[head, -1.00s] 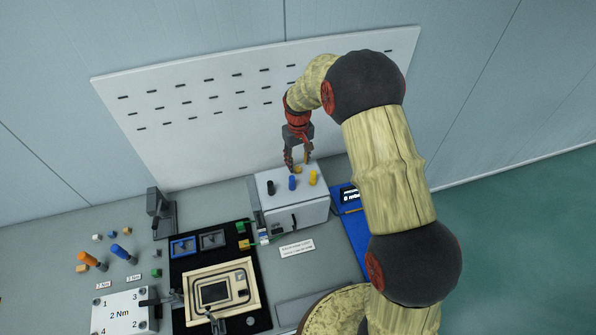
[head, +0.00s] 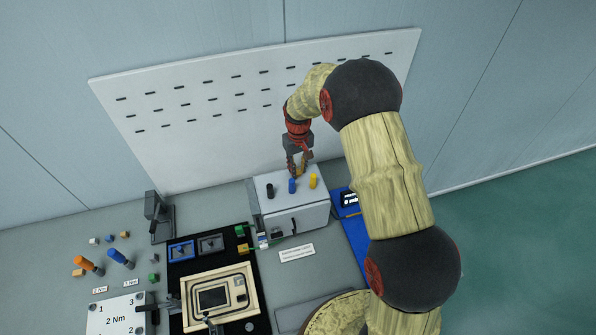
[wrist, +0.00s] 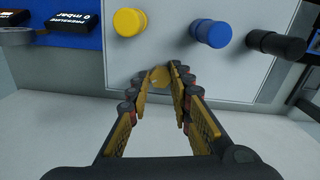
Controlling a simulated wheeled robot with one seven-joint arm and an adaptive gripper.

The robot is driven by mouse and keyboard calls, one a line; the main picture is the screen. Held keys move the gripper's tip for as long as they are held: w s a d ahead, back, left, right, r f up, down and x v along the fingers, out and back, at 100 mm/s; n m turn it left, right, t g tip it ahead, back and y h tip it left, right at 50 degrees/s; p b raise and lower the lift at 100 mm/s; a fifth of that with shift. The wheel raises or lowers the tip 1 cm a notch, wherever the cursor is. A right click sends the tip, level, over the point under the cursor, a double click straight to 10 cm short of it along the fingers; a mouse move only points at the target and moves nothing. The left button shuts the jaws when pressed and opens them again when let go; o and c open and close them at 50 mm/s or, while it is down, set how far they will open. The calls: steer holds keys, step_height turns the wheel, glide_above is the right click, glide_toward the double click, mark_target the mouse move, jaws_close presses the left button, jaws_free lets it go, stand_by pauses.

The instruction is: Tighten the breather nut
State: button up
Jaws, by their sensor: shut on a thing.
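The breather nut, a small brass-yellow round piece (wrist: 160,74), sits on the white box (wrist: 215,75) behind its row of coloured cylinders. My gripper (wrist: 161,84) has its two fingers closed around the nut, one on each side, in the wrist view. In the head view my gripper (head: 299,170) reaches down to the rear of the top of the box. There the fingers mostly hide the nut. Whether the nut is fully seated cannot be told.
Black (head: 270,191), blue (head: 292,186) and yellow (head: 312,181) cylinders stand on the box close to my gripper. A white slotted panel (head: 220,120) rises behind. Tools and a fixture lie left.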

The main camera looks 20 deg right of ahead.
jaws_close()
steer(key=shift+m, duration=1.7)
steer(key=m, duration=0.2)
steer(key=shift+s+f+m+b, duration=0.1)
steer(key=shift+m+b, duration=0.3)
steer(key=shift+m, duration=0.3)
steer(key=m, duration=0.2)
steer(key=shift+m, duration=0.7)
